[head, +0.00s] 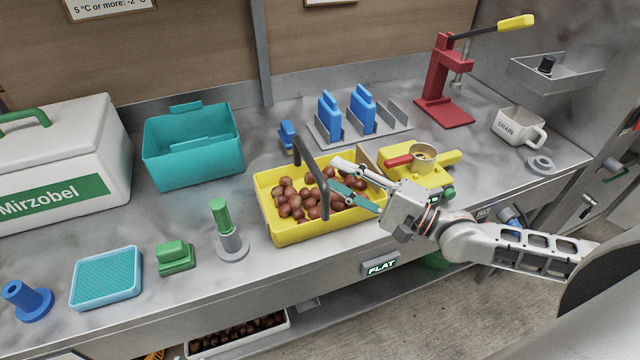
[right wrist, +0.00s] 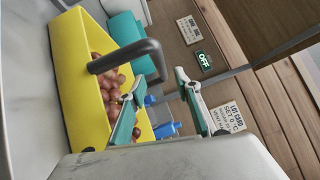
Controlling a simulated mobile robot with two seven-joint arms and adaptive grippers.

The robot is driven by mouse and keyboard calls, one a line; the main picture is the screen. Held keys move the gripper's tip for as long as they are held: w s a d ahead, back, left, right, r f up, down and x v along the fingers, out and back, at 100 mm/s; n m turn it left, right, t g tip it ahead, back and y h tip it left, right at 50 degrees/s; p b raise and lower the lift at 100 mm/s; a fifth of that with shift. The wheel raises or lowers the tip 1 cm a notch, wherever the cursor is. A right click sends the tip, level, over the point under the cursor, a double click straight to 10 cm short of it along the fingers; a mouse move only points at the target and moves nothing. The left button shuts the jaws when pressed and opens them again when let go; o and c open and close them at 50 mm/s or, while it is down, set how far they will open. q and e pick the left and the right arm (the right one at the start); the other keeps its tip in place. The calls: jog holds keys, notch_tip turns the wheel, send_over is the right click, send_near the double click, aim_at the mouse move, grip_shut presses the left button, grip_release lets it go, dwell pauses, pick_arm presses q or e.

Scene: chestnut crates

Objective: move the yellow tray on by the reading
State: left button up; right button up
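The yellow tray (head: 292,234) stands on the steel bench, filled with brown chestnuts (head: 290,197), with a dark arched handle (head: 311,168) over it. My right gripper (head: 333,174) reaches over the tray from the right, its fingers spread beside the handle. In the right wrist view the yellow tray (right wrist: 66,65) lies beyond the open fingers (right wrist: 160,78), and the handle (right wrist: 120,56) reaches close to the gap between them; contact cannot be told. A lit sign reading FLAT (head: 381,267) is on the bench front. My left gripper is not in view.
A yellow device (head: 440,158) with a small pan stands right of the tray. A teal bin (head: 195,150), blue blocks (head: 362,108) in a rack and a red press (head: 445,85) stand behind. The wrist view shows a lit OFF sign (right wrist: 204,60) and a lot card (right wrist: 228,118).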

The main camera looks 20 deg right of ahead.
aim_at(311, 159)
jog(key=p+x, duration=0.1)
jog(key=x, duration=0.6)
jog(key=shift+a+r, duration=0.15)
jog(key=shift+a, duration=0.05)
grip_shut()
jog(key=shift+w+r, duration=0.1)
jog(key=shift+r, duration=0.05)
